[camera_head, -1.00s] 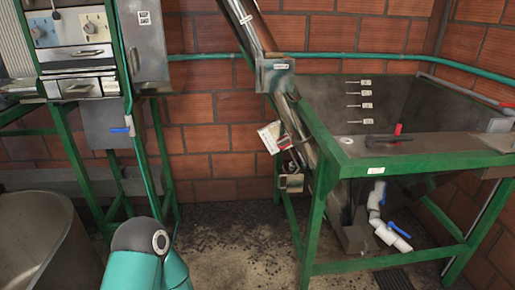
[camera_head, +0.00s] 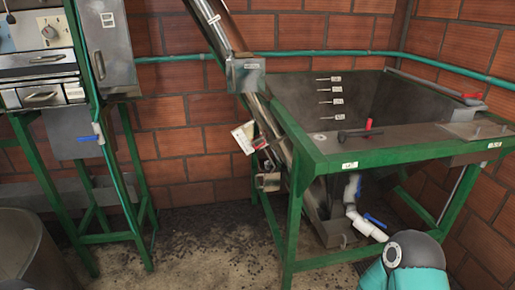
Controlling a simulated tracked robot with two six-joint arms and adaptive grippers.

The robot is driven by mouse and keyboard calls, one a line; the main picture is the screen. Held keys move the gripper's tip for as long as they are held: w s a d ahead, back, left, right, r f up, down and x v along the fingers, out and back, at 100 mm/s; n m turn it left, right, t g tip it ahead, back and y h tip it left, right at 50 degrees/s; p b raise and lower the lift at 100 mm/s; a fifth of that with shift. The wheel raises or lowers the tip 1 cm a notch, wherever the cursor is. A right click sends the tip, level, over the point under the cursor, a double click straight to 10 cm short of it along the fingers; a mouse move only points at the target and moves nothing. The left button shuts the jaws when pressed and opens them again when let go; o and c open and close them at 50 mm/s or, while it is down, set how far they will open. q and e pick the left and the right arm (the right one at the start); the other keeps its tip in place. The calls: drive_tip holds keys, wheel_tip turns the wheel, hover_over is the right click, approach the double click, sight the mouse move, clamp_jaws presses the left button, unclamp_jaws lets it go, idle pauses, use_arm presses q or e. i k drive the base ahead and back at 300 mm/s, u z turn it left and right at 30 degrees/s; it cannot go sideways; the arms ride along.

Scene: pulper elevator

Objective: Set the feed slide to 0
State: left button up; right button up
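No part in view can be read for certain as the feed slide, and no scale with a 0 is legible. A grey machine with a dial panel (camera_head: 42,33) and drawer-like fronts with handles (camera_head: 40,97) stands at the upper left, cut by the picture edge. A steel inclined elevator tube (camera_head: 215,28) runs down through a grey box (camera_head: 245,74) to the foot of a green-framed tank (camera_head: 335,150). Neither gripper shows; only a teal link of my arm shows at the lower right.
A grey cabinet (camera_head: 104,45) and a blue-handled valve (camera_head: 90,138) are beside the machine. White pipes with blue valves (camera_head: 352,200) are under the tank. A round metal vessel (camera_head: 30,250) stands at lower left.

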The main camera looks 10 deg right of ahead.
sight(262, 139)
drive_tip(key=u, duration=0.1)
drive_tip(key=i, duration=1)
drive_tip(key=z, duration=0.1)
